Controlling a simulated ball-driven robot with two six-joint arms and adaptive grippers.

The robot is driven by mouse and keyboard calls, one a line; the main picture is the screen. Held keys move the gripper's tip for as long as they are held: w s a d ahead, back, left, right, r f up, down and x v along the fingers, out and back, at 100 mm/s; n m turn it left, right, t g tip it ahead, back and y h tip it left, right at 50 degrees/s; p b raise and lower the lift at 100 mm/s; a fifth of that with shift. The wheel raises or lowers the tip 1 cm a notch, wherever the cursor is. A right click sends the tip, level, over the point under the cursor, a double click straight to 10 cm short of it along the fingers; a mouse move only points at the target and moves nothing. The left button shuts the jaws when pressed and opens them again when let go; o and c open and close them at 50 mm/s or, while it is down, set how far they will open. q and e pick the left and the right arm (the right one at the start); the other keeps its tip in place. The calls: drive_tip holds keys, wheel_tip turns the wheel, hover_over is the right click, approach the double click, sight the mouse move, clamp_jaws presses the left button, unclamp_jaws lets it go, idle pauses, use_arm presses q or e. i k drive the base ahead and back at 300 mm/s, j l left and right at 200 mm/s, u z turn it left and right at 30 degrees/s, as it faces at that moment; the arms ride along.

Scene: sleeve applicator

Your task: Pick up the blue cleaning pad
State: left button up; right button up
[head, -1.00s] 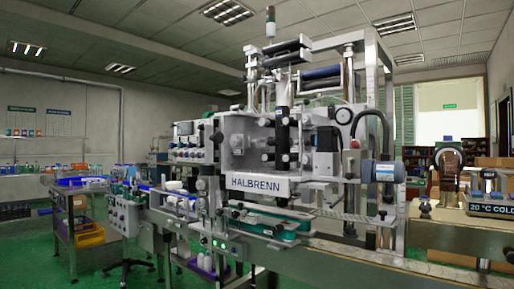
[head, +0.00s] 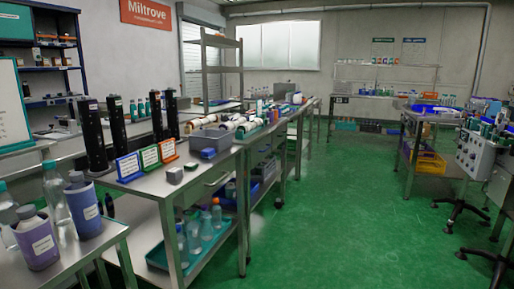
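A small dark blue block (head: 208,153) lies on the steel workbench (head: 225,170) left of centre in the head view. It may be the blue cleaning pad, but it is too small to tell for sure. It lies in front of a grey bin (head: 209,138). A small grey block (head: 175,175) and a small dark green piece (head: 191,166) lie nearer the bench's front. Neither of my grippers is in view.
Blue, green and orange card stands (head: 149,157) and tall black cylinders (head: 95,135) stand on the bench. Bottles fill a lower tray (head: 170,258). A side table with bottles (head: 85,205) is at front left. Green floor (head: 330,220) is clear between bench and cart (head: 410,150).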

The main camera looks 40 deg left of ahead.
sight(208, 153)
drive_tip(key=u, duration=1.6)
drive_tip(key=z, duration=2.3)
drive_tip(key=u, duration=2.5)
drive_tip(key=i+l+u, duration=0.2)
drive_tip(key=u, duration=0.25)
drive_tip(key=i+l+u, duration=0.4)
